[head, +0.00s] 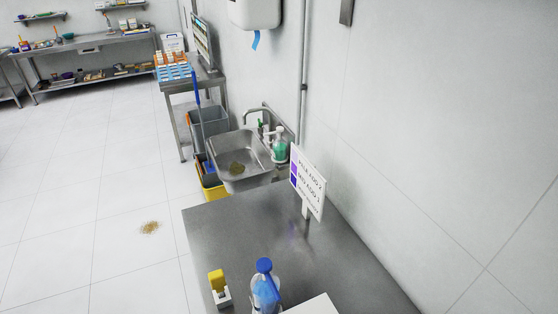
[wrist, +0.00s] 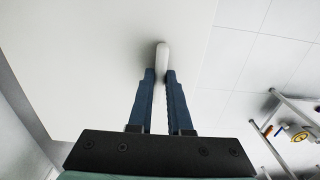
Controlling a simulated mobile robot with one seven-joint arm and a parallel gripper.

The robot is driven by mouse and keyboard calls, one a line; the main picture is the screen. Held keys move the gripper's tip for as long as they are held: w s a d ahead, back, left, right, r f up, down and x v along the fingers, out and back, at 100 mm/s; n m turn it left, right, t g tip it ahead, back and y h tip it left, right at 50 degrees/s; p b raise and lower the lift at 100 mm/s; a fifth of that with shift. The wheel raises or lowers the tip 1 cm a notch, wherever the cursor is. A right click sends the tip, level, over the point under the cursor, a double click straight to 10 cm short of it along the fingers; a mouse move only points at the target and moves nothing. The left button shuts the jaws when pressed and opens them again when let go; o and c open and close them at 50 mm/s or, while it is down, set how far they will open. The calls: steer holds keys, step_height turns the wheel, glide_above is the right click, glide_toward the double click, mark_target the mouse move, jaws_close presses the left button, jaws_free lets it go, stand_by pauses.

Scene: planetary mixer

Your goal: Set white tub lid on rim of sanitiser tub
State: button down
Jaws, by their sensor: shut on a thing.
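In the wrist view my gripper (wrist: 161,76) has its two blue fingers closed on the upright white handle of a broad, flat white panel, which looks like the white tub lid (wrist: 85,65). The lid fills the left and middle of that view, and its straight right edge shows against the tiled floor. My gripper does not show in the head view. I cannot make out the sanitiser tub in either view. A white flat corner at the bottom edge of the head view may be the lid or something else.
A steel table (head: 250,235) bears a spray bottle (head: 265,288) with a blue top, a yellow-and-white item (head: 218,288) and a sign (head: 307,182). Behind it are a sink (head: 240,160) and grey bucket (head: 208,130). Open floor lies left. A metal frame (wrist: 290,115) stands right.

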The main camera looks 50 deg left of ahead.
steer(key=shift+f+b, duration=0.5)
steer(key=shift+f, duration=0.5)
stand_by(0.4)
steer(key=c, duration=0.8)
jaws_free()
steer(key=shift+o, duration=0.2)
step_height(320, 180, up, 13)
